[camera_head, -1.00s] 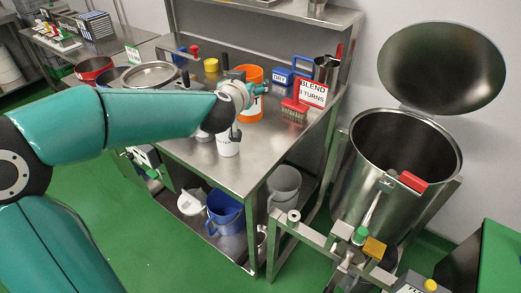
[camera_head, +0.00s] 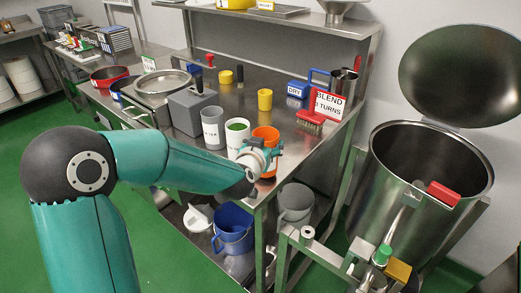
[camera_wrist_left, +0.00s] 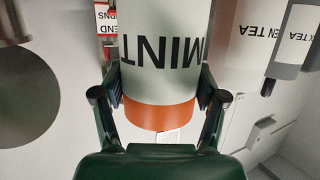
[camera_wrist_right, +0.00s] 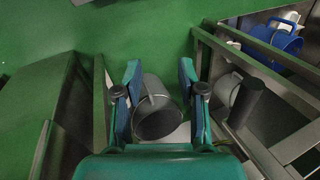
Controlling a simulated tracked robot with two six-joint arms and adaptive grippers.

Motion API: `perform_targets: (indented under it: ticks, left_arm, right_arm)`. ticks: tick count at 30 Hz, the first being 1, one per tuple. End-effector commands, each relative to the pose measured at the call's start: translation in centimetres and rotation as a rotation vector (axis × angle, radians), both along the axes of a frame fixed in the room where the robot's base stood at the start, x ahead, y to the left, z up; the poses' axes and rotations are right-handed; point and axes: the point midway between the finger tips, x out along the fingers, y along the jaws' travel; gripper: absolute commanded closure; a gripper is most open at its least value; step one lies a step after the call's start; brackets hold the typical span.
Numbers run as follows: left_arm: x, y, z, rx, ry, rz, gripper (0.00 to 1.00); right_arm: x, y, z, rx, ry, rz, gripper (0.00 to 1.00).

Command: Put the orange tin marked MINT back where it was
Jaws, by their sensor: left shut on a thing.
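The orange tin (camera_head: 265,134) has a white MINT label, which reads upside down in the left wrist view (camera_wrist_left: 165,48). My left gripper (camera_head: 268,157) is shut around the tin, one finger on each side. My right gripper (camera_wrist_right: 161,75) is open. A grey cylindrical vessel (camera_wrist_right: 157,112) shows between and below its fingers; contact is unclear.
A grey box (camera_head: 190,112) stands left of the tins on the steel bench (camera_head: 268,82). A yellow cup (camera_head: 265,99), red brush (camera_head: 310,119) and BLEND sign (camera_head: 328,104) are behind. A large open steel drum (camera_head: 385,160) stands right of the bench.

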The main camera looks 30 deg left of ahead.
Motion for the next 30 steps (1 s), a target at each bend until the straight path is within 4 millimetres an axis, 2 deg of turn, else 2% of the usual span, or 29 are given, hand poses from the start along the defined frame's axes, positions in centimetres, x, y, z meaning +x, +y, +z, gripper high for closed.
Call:
perform_targets:
  ticks: [1,3,13,14,18,30]
  left_arm:
    - [-0.02,0.03,-0.98,-0.001,0.003,0.001,0.64]
    - [-0.02,0.01,-1.52,-0.001,0.002,0.0,0.64]
    - [0.0,-0.03,-1.71,-0.001,-0.001,-0.001,0.64]
    - [-0.01,-0.03,-1.77,-0.001,0.0,-0.001,0.27]
    - [-0.01,-0.03,-1.67,-0.001,0.0,-0.001,0.04]
    - [-0.12,-0.04,-1.47,-0.001,-0.001,-0.001,0.04]
  right_arm:
    - [0.0,0.0,-0.31,0.0,0.0,0.0,0.6]
    - [0.0,0.0,-0.39,0.0,0.0,0.0,0.6]
    - [0.0,0.0,-0.5,0.0,0.0,0.0,0.6]
    - [0.0,0.0,-0.53,0.0,0.0,0.0,0.6]
    - [0.0,0.0,-0.45,0.0,0.0,0.0,0.6]
    - [0.0,0.0,-0.31,0.0,0.0,0.0,0.6]
